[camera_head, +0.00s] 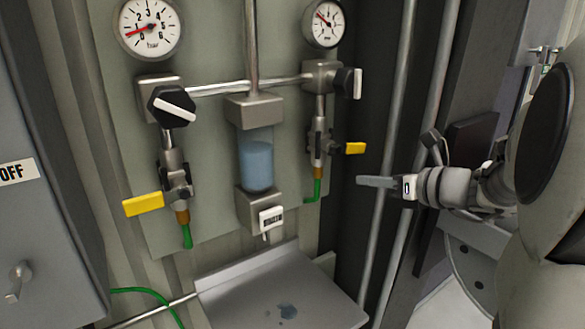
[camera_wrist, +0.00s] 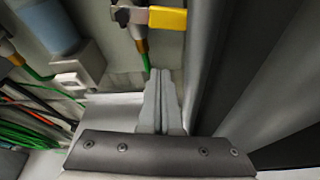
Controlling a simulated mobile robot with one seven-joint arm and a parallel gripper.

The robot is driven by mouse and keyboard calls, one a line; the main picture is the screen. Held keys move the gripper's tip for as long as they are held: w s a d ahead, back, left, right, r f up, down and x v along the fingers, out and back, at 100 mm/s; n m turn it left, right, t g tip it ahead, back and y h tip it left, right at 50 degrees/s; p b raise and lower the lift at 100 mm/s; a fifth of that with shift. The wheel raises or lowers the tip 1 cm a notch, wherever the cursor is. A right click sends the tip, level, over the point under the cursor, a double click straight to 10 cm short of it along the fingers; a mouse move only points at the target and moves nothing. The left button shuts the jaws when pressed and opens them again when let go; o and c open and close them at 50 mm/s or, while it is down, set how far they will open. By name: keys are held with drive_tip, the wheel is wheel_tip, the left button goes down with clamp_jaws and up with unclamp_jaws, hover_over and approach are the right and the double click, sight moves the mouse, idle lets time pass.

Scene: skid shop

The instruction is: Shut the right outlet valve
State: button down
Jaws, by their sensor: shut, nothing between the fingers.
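The right outlet valve (camera_head: 318,145) sits on the right vertical pipe below a black knob. Its yellow lever (camera_head: 355,148) points out to the right, across the pipe, and a green hose (camera_head: 316,190) runs down below it. In the wrist view the yellow lever (camera_wrist: 167,19) is at the top, beyond my fingertips. My gripper (camera_head: 360,181) is shut and empty, pointing left, to the right of the panel. In the head view its tips appear a little below the lever. In the wrist view the shut fingers (camera_wrist: 159,75) are apart from the lever.
A left valve with a yellow lever (camera_head: 143,204) and a blue-filled bowl (camera_head: 256,165) are on the panel. A grey tray (camera_head: 330,305) lies below. Vertical pipes (camera_head: 395,150) stand behind my gripper. Two gauges (camera_head: 149,27) are above. A grey cabinet (camera_head: 40,220) is at the left.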

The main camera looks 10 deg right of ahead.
sight(355, 151)
drive_tip(key=shift+w+a+r+p, duration=0.2)
drive_tip(key=shift+w+r+p, duration=0.4)
drive_tip(key=shift+w, duration=0.35)
drive_tip(key=shift+w+a+r+p, duration=0.2)
drive_tip(key=shift+w+r+p, duration=0.2)
drive_tip(key=shift+w+r, duration=0.45)
drive_tip(key=shift+w+f, duration=0.1)
drive_tip(key=shift+f, duration=0.05)
drive_tip(key=shift+w+d+r+n+h+b, duration=0.15)
drive_tip(key=shift+r+n+h+b, duration=0.35)
drive_tip(key=shift+r+n+b, duration=0.4)
drive_tip(key=shift+r, duration=0.2)
drive_tip(key=shift+d, duration=0.1)
